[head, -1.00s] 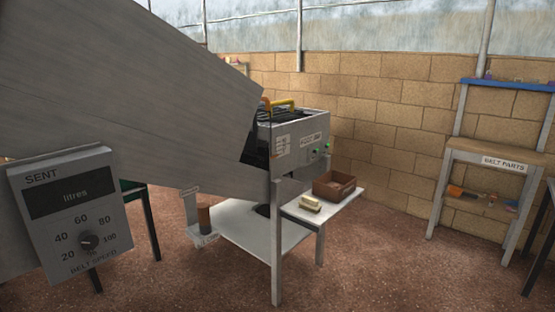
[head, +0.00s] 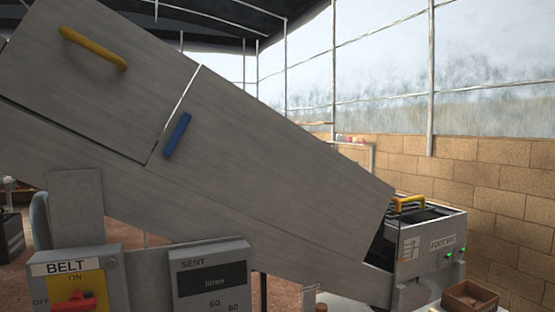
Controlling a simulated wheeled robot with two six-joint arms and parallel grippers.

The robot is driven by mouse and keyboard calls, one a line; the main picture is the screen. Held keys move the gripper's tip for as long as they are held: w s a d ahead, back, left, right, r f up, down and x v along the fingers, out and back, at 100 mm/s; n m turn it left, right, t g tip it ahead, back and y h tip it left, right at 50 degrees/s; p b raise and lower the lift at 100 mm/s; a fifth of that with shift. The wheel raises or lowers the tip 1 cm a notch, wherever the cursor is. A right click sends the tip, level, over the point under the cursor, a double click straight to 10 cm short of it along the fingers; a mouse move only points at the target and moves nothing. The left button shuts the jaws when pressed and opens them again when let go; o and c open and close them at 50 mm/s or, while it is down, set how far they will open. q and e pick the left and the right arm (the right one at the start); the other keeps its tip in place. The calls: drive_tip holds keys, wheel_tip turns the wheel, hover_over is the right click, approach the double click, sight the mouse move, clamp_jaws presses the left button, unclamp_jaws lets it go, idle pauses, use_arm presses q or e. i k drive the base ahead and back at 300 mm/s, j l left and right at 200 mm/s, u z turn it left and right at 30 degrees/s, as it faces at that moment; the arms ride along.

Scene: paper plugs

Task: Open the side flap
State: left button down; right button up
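A large grey sloping machine housing fills the middle of the head view. Its side has an upper left panel (head: 95,85) with a yellow handle (head: 93,48), and a longer right panel (head: 270,170) with a blue handle (head: 178,135). A narrow seam separates the two panels, and both look closed. Which panel is the side flap is not labelled. Neither of my grippers is in view.
Below the housing are a belt switch box (head: 75,290) with a red knob and a control box (head: 211,278) marked SENT. At the lower right are a grey unit (head: 428,245) with a yellow handle and a brown box (head: 470,298). A brick wall (head: 500,180) stands behind.

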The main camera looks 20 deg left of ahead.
sight(82, 66)
drive_tip(key=u, duration=1.8)
